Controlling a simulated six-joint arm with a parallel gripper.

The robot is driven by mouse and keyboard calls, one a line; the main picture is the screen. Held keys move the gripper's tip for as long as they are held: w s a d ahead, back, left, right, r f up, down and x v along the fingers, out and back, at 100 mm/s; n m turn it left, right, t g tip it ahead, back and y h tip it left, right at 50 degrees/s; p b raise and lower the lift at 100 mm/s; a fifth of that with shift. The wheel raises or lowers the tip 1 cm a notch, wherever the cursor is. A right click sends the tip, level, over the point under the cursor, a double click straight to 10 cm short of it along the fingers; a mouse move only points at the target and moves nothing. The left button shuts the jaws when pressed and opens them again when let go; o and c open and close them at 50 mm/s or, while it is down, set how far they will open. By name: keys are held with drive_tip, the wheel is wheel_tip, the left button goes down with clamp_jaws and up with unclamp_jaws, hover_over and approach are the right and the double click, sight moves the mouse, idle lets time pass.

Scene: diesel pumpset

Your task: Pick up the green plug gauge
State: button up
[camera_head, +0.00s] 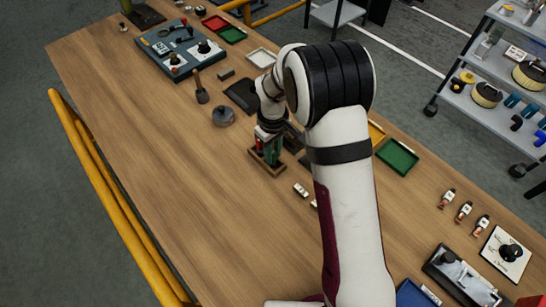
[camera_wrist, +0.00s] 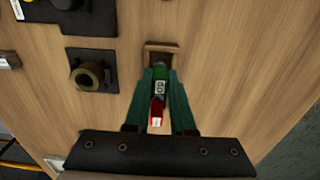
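My gripper (camera_wrist: 161,75) points down at a small wooden holder (camera_head: 267,163), whose far rim also shows in the wrist view (camera_wrist: 161,46). I cannot tell whether the red piece is separate. The gaps beside the green piece are very narrow, and finger contact is unclear. Its lower end is hidden.
A brown ring on a dark block (camera_wrist: 88,76) sits left of the holder in the wrist view. A grey round part (camera_head: 223,116) and a green tray (camera_head: 397,157) lie on the bench. Small white-labelled parts (camera_head: 301,190) lie near the holder. The left bench top is clear.

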clamp_jaws()
drive_tip(key=shift+r, duration=0.15)
drive_tip(key=shift+r, duration=0.35)
wheel_tip(320, 180, up, 3)
drive_tip(key=shift+f, duration=0.1)
drive_tip(key=s+d+r, duration=0.3)
drive_tip(key=d+r, duration=0.4)
drive_tip(key=d, duration=0.3)
drive_tip(key=w+a, duration=0.4)
drive_tip(key=w, duration=0.8)
drive_tip(key=shift+w+f, duration=0.35)
drive_tip(key=shift+a, duration=0.1)
